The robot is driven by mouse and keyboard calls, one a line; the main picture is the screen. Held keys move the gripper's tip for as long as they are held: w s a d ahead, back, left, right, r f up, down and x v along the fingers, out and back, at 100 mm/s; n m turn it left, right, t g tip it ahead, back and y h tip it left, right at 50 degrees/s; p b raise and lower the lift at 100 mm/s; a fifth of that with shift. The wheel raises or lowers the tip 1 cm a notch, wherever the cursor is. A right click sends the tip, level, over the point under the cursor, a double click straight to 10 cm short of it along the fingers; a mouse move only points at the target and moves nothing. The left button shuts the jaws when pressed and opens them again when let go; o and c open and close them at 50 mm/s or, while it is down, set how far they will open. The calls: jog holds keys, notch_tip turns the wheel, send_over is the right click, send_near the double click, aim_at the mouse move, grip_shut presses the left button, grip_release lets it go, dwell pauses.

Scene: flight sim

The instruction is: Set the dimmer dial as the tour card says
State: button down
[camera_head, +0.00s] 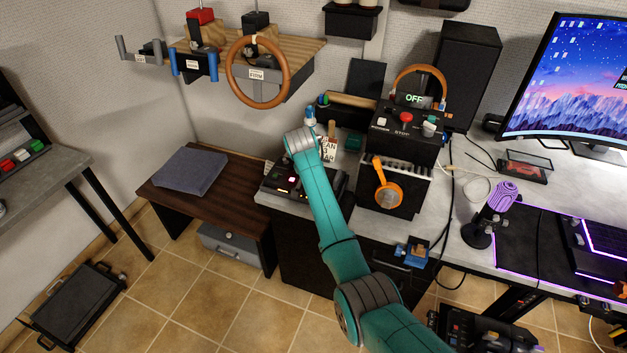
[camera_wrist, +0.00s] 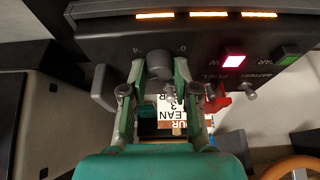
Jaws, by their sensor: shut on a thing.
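A grey round dial (camera_wrist: 159,63) sits on a dark control panel (camera_wrist: 215,48) in the wrist view. My gripper (camera_wrist: 160,72) is shut on this dial, with one finger on each side. Marks that look like 4 and 0 flank the dial; its pointer setting cannot be read. In the head view the card (camera_head: 328,151) stands behind my arm. The panel (camera_head: 272,183) there is partly covered by my arm, and my fingers are hidden.
A black box with an orange lever (camera_head: 387,190) stands right of my arm. A brown bench (camera_head: 160,205) with a grey cushion is at left.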

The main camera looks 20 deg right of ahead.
jog(key=c, duration=0.9)
grip_release()
jog(key=shift+a+r, duration=0.1)
jog(key=v, duration=1.1)
jog(key=shift+s+a+r, duration=0.1)
jog(key=shift+r, duration=0.25)
jog(key=shift+s, duration=0.1)
